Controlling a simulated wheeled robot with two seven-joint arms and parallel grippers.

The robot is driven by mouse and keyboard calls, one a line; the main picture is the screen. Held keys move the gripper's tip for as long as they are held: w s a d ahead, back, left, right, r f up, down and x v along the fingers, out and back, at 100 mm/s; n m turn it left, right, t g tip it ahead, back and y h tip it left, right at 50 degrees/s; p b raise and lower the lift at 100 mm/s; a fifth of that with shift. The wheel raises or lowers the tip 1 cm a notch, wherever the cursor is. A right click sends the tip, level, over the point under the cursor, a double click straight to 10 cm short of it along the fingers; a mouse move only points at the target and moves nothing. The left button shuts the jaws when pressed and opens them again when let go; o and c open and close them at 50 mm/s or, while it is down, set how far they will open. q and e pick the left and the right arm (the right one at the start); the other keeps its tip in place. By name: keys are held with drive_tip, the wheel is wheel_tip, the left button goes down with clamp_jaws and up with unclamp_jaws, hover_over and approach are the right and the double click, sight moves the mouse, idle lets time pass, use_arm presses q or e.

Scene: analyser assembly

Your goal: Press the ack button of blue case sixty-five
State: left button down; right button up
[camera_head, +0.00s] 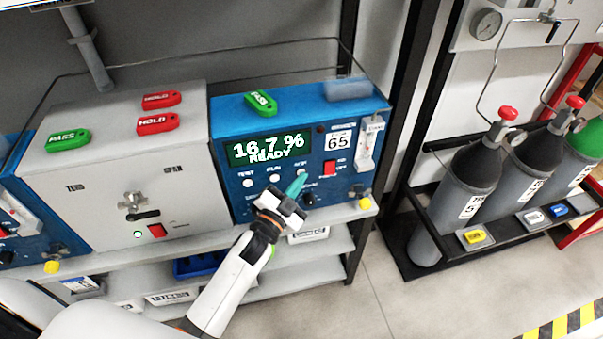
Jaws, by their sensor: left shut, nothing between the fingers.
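The blue case sixty-five (232,187) stands on the shelf, its front facing me, with the number 65 on a white label (338,141). Its green display (268,149) reads 16.7 % READY. Below it is a row of round white buttons; the left one (247,183) and the middle one (274,178) show. The ack button (301,174) is at the right of the row, just above my fingertips. My left gripper (295,186) is shut and empty, its teal fingertips in front of the panel close below the ack button. I cannot tell whether they touch it. My right gripper is not in view.
A red switch (330,167) and a dark knob (308,199) sit near the fingertips. A grey case (98,200) with PASS and HOLD tags stands to the left. Gas cylinders (463,181) stand in a rack at the right. The floor between is clear.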

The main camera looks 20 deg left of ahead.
use_arm(q)
drive_tip(key=shift+s+d, duration=0.45)
drive_tip(key=shift+s, duration=0.25)
drive_tip(key=s+d, duration=0.1)
drive_tip(key=s, duration=0.1)
drive_tip(key=s+d+p, duration=0.1)
drive_tip(key=s, duration=0.1)
drive_tip(key=shift+d, duration=0.4)
drive_tip(key=shift+f, duration=0.1)
idle(0.6)
